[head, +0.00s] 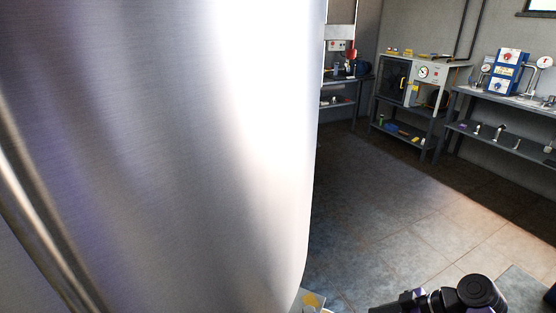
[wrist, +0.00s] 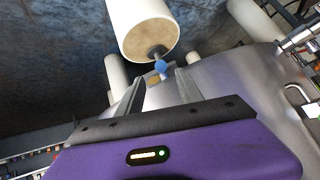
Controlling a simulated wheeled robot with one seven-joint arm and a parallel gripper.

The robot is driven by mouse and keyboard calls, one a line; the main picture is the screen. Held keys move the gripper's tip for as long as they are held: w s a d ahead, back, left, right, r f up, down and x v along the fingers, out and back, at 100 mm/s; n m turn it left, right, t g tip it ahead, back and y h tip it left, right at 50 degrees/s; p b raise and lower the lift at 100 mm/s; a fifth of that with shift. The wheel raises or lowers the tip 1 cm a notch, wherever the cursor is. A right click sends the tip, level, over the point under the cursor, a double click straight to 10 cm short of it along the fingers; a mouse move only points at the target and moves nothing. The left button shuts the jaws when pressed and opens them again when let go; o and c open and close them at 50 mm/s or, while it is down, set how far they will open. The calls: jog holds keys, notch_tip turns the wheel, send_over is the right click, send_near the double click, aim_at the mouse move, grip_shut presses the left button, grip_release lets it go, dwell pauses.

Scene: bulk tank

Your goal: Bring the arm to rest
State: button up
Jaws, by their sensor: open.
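In the wrist view my gripper (wrist: 160,95) is seen from behind its purple body, with its two grey fingers spread apart. It is open, and nothing shows clamped between the fingers. A blue knob-like part (wrist: 160,66) on a short stem shows beyond the fingertips, below a white cylinder (wrist: 138,28). I cannot tell how far it is from the fingers. In the head view a dark part of my arm (head: 455,296) shows at the bottom right; my gripper is not visible there.
A large shiny steel tank (head: 160,150) fills the left of the head view, close to me. Benches with instruments (head: 408,85) stand along the back wall, and a shelf unit (head: 510,110) stands at the right. The tiled floor (head: 375,200) between is clear.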

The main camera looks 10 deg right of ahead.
jog(key=w+d+r+m+t+h, duration=0.2)
jog(key=w+d+m+t+h, duration=0.35)
jog(key=d+m+h, duration=0.3)
jog(key=s+a+r+t, duration=0.1)
jog(key=s+a+r, duration=0.4)
jog(key=s, duration=0.8)
jog(key=s+a+r+t+p, duration=0.1)
jog(key=s+a+r, duration=0.4)
jog(key=s, duration=0.8)
jog(key=s+a+r+t+p, duration=0.1)
jog(key=s+a+r+t, duration=0.2)
jog(key=s+a, duration=0.6)
jog(key=s+r, duration=0.2)
jog(key=s, duration=0.2)
jog(key=shift+s+m, duration=0.2)
jog(key=shift+m, duration=0.15)
